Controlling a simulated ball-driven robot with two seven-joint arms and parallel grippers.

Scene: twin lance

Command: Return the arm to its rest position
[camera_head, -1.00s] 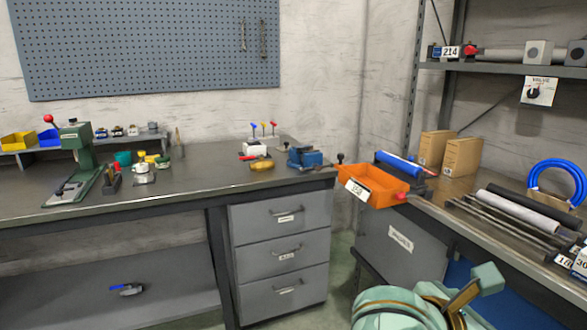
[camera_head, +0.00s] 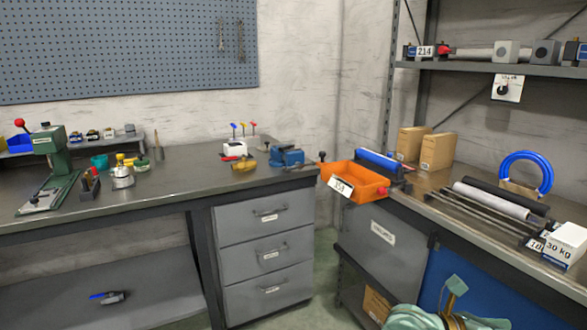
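A pale green and dark arm part (camera_head: 440,312), which is mine, shows at the bottom right edge of the head view. It is low, in front of the right-hand bench and below its top. No fingertips show there, and I cannot tell which arm it belongs to. Neither gripper is in view, so whether they hold anything is hidden.
A grey workbench (camera_head: 150,190) with drawers (camera_head: 265,255) stands left. The right bench (camera_head: 415,199) bears an orange bin (camera_head: 352,183), cardboard boxes (camera_head: 437,152), rods (camera_head: 500,198), a blue ring (camera_head: 526,160) and a white 30 kg box (camera_head: 566,243). A shelf (camera_head: 490,68) hangs above.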

